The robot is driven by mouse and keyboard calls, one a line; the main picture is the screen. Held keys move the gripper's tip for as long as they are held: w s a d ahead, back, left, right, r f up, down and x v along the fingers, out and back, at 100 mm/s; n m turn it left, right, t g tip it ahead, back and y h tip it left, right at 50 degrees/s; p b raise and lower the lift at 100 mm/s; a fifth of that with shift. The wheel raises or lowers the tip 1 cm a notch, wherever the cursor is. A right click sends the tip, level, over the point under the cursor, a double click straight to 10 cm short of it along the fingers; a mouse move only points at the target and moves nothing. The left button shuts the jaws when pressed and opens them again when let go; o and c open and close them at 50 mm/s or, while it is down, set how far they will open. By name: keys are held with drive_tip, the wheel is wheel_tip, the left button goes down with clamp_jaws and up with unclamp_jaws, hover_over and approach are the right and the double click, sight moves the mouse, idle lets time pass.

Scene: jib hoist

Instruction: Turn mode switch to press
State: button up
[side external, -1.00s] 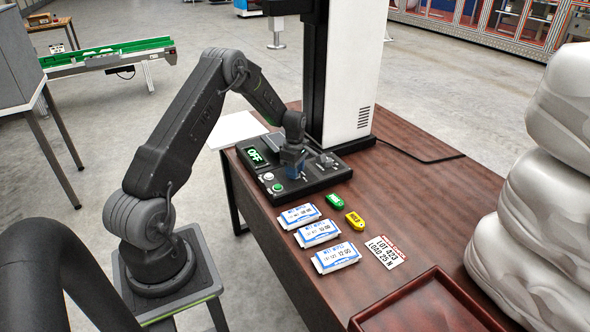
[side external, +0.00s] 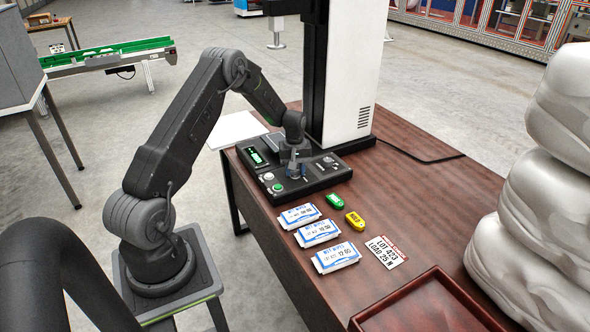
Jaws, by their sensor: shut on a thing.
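A black control panel (side external: 325,180) lies on the brown table at the foot of the tall machine. Its small display (side external: 257,157) shows green marks too small to read. My gripper (side external: 295,174) points down over the middle of the panel and is shut on the mode switch, which is mostly hidden by the fingers. The switch's exact setting cannot be read. A white button (side external: 268,176) and a green button (side external: 278,187) sit on the panel to the left of my gripper.
Several white-and-blue packets (side external: 318,233), a green tag (side external: 335,200), a yellow tag (side external: 357,222) and a lot card (side external: 386,251) lie in front of the panel. A red-brown tray (side external: 430,306) is nearer. The white machine column (side external: 350,70) rises behind. Wrapped sacks (side external: 540,200) stand right.

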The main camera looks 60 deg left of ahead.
drive_tip(key=m, duration=0.3)
drive_tip(key=shift+m, duration=2.2)
drive_tip(key=o, duration=0.9)
drive_tip(key=shift+o, duration=0.2)
wheel_tip(320, 180, up, 14)
